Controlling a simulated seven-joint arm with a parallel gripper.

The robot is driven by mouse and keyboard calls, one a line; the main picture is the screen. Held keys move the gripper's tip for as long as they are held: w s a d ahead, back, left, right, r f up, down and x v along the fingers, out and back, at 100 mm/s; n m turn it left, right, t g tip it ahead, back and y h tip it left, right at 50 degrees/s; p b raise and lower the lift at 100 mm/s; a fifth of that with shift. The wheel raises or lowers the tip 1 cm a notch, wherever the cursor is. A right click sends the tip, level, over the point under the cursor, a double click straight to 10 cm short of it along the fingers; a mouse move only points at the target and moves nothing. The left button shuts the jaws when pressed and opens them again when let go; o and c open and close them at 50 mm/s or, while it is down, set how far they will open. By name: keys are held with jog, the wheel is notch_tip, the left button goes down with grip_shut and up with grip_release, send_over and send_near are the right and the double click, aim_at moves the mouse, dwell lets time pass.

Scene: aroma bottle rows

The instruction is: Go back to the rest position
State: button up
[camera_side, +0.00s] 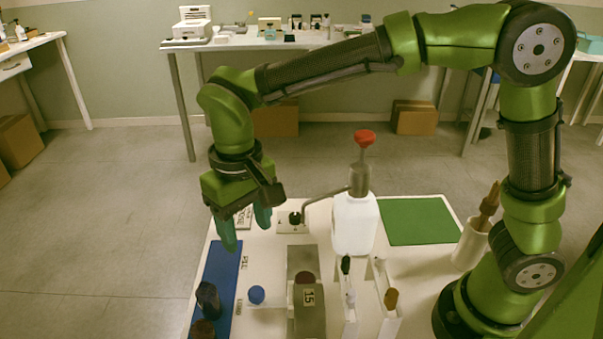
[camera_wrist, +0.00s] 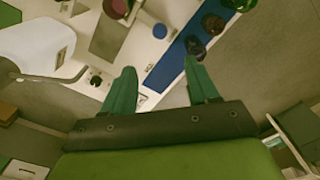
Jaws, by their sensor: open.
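My gripper (camera_side: 247,228) hangs above the far left part of the white work table, over the far end of the blue strip (camera_side: 220,270). Its two green fingers are apart with nothing between them; the wrist view shows the same open gripper (camera_wrist: 160,95). Two dark bottles stand at the near end of the blue strip: a black one (camera_side: 208,300) and a brown one (camera_side: 203,329). In the wrist view a dark bottle (camera_wrist: 195,46) stands on the strip near the right finger.
A white pump bottle with a red top (camera_side: 354,222) stands right of my gripper. A blue cap (camera_side: 256,295), a block labelled 15 (camera_side: 309,315), small racks (camera_side: 386,300), a green mat (camera_side: 418,221) and a white holder with a brush (camera_side: 469,245) share the table. The space above the far left is clear.

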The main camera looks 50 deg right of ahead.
jog(key=shift+r, duration=0.55)
jog(key=s+d+r+m+t+y, duration=0.1)
jog(key=s+d, duration=0.4)
jog(key=d, duration=0.5)
jog(key=s+d+r+m+t+y, duration=0.1)
jog(key=s+d+r+m+t, duration=0.2)
jog(key=d, duration=0.8)
jog(key=s+t, duration=0.2)
jog(key=t, duration=0.1)
jog(key=shift+s, duration=0.2)
jog(key=shift+a, duration=0.1)
